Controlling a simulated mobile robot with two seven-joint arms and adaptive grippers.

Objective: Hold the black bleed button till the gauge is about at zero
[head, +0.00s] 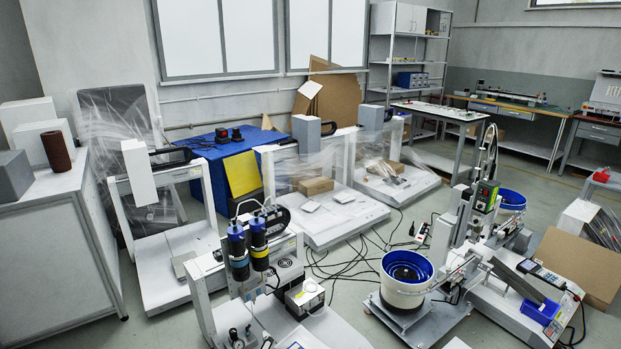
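In the head view a gantry machine with two blue-topped screwdriver cylinders (248,240) stands at the lower middle. A small round gauge (234,336) sits at the front of its base, close to the bottom edge of the picture. Its needle is too small to read. A small dark part beside the gauge may be the black bleed button, but I cannot tell. Neither of my grippers shows in the view.
A feeder with a blue-lined bowl (406,270) stands to the right of the gantry. A white cabinet (60,255) stands at the left. Plastic-wrapped gantry frames (320,215) stand behind. Black cables (345,262) lie across the floor between the machines.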

